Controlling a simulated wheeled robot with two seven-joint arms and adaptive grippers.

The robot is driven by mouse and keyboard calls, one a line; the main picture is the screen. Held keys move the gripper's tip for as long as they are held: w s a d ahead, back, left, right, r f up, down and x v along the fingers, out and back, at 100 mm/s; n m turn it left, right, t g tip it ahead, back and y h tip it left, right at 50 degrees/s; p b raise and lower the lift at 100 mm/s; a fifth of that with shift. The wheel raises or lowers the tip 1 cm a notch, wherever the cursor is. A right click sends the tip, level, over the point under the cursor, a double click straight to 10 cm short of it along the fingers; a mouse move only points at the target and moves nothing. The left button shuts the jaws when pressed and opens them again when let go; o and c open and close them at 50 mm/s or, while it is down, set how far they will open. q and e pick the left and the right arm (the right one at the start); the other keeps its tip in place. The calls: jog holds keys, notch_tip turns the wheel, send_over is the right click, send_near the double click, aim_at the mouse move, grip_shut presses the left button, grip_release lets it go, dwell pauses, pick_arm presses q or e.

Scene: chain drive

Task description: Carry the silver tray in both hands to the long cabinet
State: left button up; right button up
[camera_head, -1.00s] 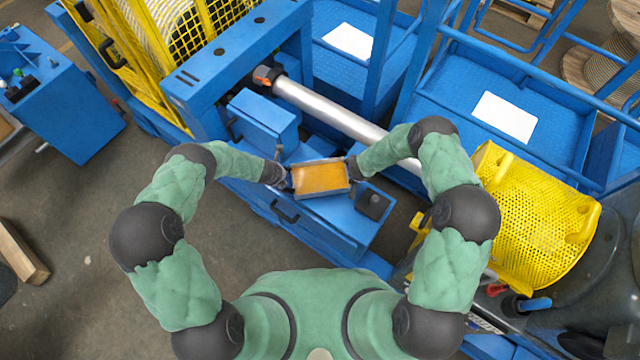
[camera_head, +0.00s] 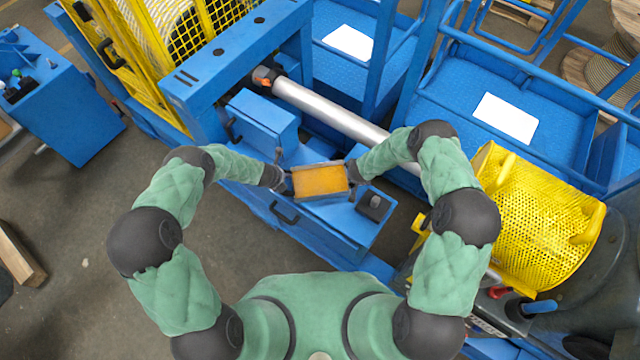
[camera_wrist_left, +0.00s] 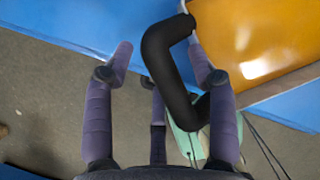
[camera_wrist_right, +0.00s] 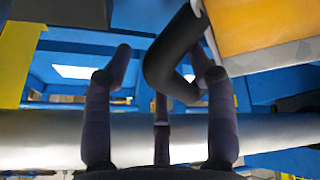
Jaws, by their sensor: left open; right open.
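The tray (camera_head: 320,181) shows an orange top and a thin grey edge in the head view. It is over a blue metal unit with black handles, and I cannot tell whether it touches it. My left gripper (camera_head: 286,183) is at its left end and my right gripper (camera_head: 352,173) at its right end. In the left wrist view, the open fingers (camera_wrist_left: 163,58) stand on either side of a black bar handle (camera_wrist_left: 168,62). In the right wrist view, the open fingers (camera_wrist_right: 163,62) likewise straddle a black handle (camera_wrist_right: 168,60). I cannot single out the long cabinet.
The blue unit (camera_head: 345,222) lies under and in front of the tray. A silver roller (camera_head: 335,112) runs behind it. A yellow perforated guard (camera_head: 535,215) stands at right, and a blue box (camera_head: 75,105) at far left. The grey floor at lower left is mostly clear.

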jog(key=shift+r, duration=0.1)
pick_arm(q)
jog(key=v, duration=1.1)
jog(key=shift+r, duration=0.2)
pick_arm(e)
jog(key=v, duration=1.2)
pick_arm(q)
jog(key=shift+s, duration=0.1)
pick_arm(e)
jog(key=shift+s+f, duration=0.1)
jog(key=shift+f, duration=0.1)
